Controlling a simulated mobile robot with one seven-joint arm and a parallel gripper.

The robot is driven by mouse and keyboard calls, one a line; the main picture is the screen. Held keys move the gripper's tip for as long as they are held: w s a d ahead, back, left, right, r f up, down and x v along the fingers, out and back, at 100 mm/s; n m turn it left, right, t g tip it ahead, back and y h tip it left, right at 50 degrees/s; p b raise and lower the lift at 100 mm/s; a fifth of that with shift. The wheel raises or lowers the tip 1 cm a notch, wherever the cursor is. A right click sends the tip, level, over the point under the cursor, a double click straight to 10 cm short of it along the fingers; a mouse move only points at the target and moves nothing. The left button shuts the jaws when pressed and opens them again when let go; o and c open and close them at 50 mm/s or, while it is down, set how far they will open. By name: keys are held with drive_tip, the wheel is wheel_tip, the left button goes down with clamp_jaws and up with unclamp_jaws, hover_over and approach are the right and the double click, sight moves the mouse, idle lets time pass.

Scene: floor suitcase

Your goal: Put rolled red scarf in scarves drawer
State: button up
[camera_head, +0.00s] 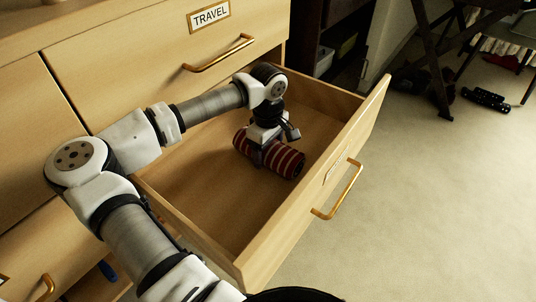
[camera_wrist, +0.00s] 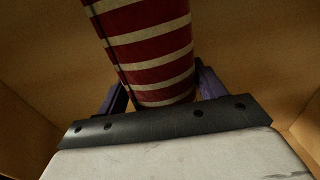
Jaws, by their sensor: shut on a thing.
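The rolled red scarf (camera_head: 285,161) has pale stripes and lies level inside the open drawer (camera_head: 205,192), low near the drawer's bottom. I cannot tell whether it touches the bottom. My gripper (camera_head: 264,150) reaches down into the drawer and is shut on the scarf around its middle. In the wrist view the scarf (camera_wrist: 150,45) runs between my two fingers (camera_wrist: 160,95), with its far end out of the frame. The label on the drawer's front (camera_head: 335,172) is too small to read.
The drawer is otherwise empty, with bare wood around the scarf. A shut drawer labelled TRAVEL (camera_head: 150,62) is above it. Another drawer handle (camera_head: 45,288) shows at the lower left. Open carpet (camera_head: 440,200) lies to the right; dark items (camera_head: 485,98) lie farther back.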

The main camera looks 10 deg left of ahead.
drive_tip(key=shift+f, duration=0.4)
drive_tip(key=shift+f, duration=0.2)
drive_tip(key=o, duration=1.1)
drive_tip(key=shift+c, duration=0.2)
drive_tip(key=shift+r, duration=0.15)
wheel_tip(320, 180, up, 12)
drive_tip(key=p, duration=0.4)
drive_tip(key=shift+r, duration=0.1)
